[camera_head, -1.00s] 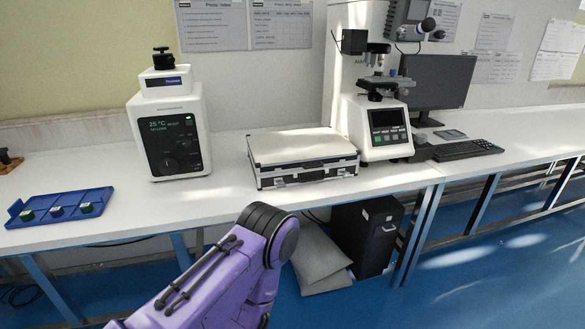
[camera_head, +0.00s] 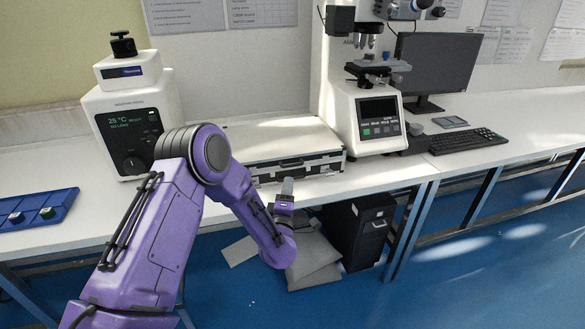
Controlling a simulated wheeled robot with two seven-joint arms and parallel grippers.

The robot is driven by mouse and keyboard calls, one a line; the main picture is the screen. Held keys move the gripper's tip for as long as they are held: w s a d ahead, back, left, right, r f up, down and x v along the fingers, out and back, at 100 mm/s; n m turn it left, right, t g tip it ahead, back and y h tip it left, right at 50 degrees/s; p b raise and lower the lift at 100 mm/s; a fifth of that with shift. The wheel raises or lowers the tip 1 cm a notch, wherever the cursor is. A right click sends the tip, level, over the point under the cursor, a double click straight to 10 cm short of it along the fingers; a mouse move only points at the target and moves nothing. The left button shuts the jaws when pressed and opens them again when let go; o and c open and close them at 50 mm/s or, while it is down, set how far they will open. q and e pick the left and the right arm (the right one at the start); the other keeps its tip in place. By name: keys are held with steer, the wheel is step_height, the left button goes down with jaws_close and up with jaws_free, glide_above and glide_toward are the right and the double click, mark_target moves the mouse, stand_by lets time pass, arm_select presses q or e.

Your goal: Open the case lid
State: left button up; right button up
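The case (camera_head: 272,142) is a flat white box with dark and metal edges, lying on the white bench between the two testers. Its lid is shut. My purple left arm crosses in front of it and hides its left front part. My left gripper (camera_head: 287,188) is just in front of the case's front side, at the bench edge, pointing up toward it. It is small and partly hidden by my arm, so its fingers cannot be made out clearly. A gap or contact with the case cannot be told. My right gripper is out of view.
A white tester (camera_head: 128,115) with a display stands left of the case. A hardness tester with a microscope (camera_head: 368,120) stands close on its right. A blue tray (camera_head: 38,212) lies at the left. A monitor (camera_head: 437,65) and keyboard (camera_head: 467,141) are further right.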

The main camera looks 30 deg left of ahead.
arm_select(q)
steer(key=p+x, duration=0.1)
steer(key=x, duration=0.8)
steer(key=shift+w, duration=0.1)
jaws_close()
steer(key=shift+f, duration=0.1)
stand_by(0.9)
